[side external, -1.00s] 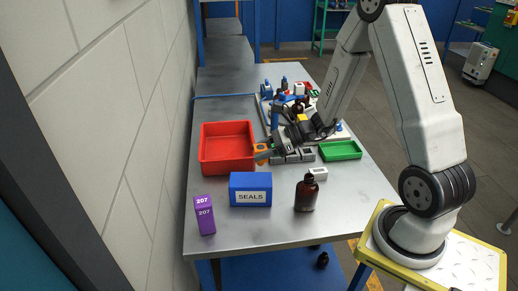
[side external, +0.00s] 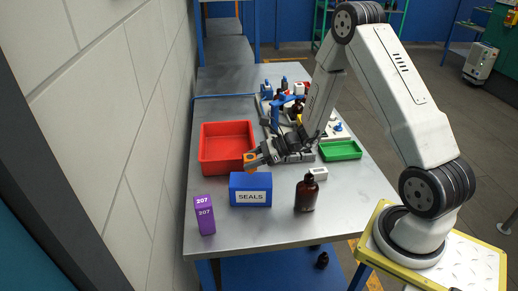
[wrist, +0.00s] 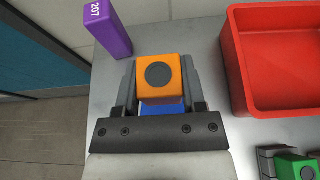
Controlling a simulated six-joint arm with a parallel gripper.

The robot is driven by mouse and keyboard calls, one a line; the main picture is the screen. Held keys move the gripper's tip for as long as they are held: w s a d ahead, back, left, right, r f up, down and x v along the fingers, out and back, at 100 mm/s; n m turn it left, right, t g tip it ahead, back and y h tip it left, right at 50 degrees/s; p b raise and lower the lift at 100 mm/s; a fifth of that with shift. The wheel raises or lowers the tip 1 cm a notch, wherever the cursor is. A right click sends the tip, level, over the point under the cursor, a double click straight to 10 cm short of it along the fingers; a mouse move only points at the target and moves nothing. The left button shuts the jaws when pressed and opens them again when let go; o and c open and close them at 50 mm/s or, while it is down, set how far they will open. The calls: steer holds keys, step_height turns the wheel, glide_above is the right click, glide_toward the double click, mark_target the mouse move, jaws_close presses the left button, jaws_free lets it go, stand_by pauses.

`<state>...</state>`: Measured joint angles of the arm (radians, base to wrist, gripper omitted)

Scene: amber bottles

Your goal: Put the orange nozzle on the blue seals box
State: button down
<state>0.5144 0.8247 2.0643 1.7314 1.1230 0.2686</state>
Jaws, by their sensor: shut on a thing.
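The orange nozzle (wrist: 160,76) is held between the fingers of my gripper (wrist: 160,95). In the wrist view it shows an orange block face with a dark grey round spot. In the side view the nozzle (side external: 250,160) is at the tip of my gripper (side external: 254,159), near the back edge of the blue seals box (side external: 251,182). The box stands on the table with a white SEALS label on its front. In the wrist view a strip of the blue box (wrist: 161,109) shows just below the nozzle. I cannot tell the exact gap between nozzle and box.
A red tray (side external: 227,166) lies behind the box. A purple 207 carton (side external: 204,215) stands at the front left, and a brown bottle (side external: 306,195) to the right. Table (side external: 262,225) in front is clear.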

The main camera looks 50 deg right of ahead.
steer(key=shift+f, duration=1.2)
steer(key=shift+f, duration=0.15)
steer(key=shift+c, duration=0.9)
jaws_free()
steer(key=shift+s+d+r, duration=0.1)
steer(key=shift+d+r, duration=0.05)
steer(key=shift+r, duration=0.1)
steer(key=v, duration=1.1)
steer(key=shift+s+d, duration=0.25)
steer(key=shift+s, duration=0.05)
steer(key=shift+a, duration=0.1)
